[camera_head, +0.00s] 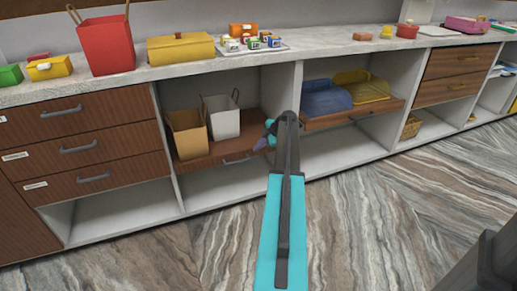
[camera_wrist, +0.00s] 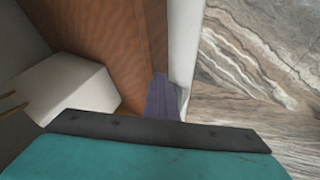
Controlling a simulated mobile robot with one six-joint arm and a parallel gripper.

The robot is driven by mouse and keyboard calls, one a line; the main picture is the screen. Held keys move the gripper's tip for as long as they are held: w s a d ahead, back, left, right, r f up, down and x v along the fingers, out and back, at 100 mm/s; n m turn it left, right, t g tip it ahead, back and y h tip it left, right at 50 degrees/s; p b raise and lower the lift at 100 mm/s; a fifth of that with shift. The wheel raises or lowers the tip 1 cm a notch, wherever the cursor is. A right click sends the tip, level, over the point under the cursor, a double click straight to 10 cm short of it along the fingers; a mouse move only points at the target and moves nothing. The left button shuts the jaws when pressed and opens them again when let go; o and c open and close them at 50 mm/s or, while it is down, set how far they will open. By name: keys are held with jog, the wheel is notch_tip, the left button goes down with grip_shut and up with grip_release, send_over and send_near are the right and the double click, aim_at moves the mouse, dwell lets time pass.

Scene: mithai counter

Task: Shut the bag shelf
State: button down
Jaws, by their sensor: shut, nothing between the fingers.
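The bag shelf (camera_head: 222,150) is a brown wooden pull-out board with a dark handle (camera_head: 237,160) on its front, in the left-centre bay under the counter. It carries a tan paper bag (camera_head: 188,134) and a white paper bag (camera_head: 222,118). How far it stands out is hard to tell. My gripper (camera_head: 261,144) is shut and empty at the right end of the shelf front, just right of the handle. In the wrist view its purple-grey fingers (camera_wrist: 163,98) are at the wooden front (camera_wrist: 156,45); contact is unclear.
A second pull-out shelf (camera_head: 340,118) with blue and yellow sacks is in the bay to the right, past a white divider (camera_head: 297,85). Closed drawers (camera_head: 85,150) stand at left. The counter (camera_head: 215,58) above holds boxes and a red bag. The marbled floor (camera_head: 370,220) in front is clear.

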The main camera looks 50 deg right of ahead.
jog(key=shift+w+r, duration=0.1)
jog(key=shift+w, duration=0.35)
jog(key=shift+s+a, duration=0.25)
jog(key=shift+s, duration=0.05)
jog(key=s+r+p, duration=0.2)
jog(key=s+r, duration=0.5)
jog(key=s, duration=0.2)
jog(key=shift+s+a+r, duration=0.35)
jog(key=shift+r, duration=0.05)
